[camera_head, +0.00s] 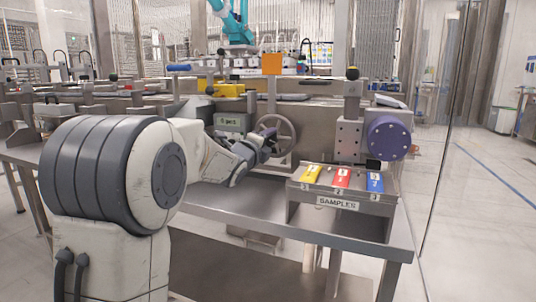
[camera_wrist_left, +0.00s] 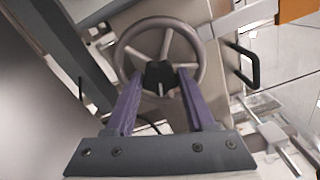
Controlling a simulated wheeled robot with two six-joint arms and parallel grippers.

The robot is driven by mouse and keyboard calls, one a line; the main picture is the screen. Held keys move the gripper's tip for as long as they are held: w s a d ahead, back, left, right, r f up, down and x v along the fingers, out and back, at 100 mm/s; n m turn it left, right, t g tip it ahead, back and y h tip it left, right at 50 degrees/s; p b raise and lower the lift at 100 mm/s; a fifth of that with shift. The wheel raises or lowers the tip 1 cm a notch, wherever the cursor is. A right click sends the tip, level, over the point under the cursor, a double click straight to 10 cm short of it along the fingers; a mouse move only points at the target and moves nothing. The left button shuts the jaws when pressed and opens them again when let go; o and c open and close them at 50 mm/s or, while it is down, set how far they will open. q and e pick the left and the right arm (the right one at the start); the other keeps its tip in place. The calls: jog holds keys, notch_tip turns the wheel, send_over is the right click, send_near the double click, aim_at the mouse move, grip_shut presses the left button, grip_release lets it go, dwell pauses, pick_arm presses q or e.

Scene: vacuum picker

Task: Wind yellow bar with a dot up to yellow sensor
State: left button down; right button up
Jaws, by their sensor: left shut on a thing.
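A grey spoked handwheel (camera_head: 283,136) stands upright on the front of the machine. My left gripper (camera_head: 268,143) is at its left side. In the left wrist view, the handwheel (camera_wrist_left: 204,52) lies ahead of my left gripper (camera_wrist_left: 160,78). Its purple fingers are shut on the wheel's black knob (camera_wrist_left: 159,74), at the lower middle of the wheel. A yellow block (camera_head: 230,90) sits on the machine above and left of the wheel. I cannot make out a dot on it, nor tell whether it is the bar or the sensor. My right gripper is not in view.
A grey samples rack (camera_head: 338,204) with yellow (camera_head: 311,174), red (camera_head: 342,178) and blue (camera_head: 375,182) pieces stands right of the wheel. A purple round knob (camera_head: 389,136) is behind it. An orange plate (camera_head: 271,64) stands above the wheel. The steel table front (camera_head: 245,205) is bare.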

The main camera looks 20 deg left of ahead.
pick_arm(q)
jog(key=m+b, duration=0.3)
jog(key=shift+f, duration=0.25)
jog(key=shift+r+m+b, duration=0.1)
jog(key=shift+m+b, duration=0.8)
jog(key=shift+m, duration=0.1)
jog(key=shift+c, duration=1.3)
grip_release()
jog(key=shift+r, duration=0.1)
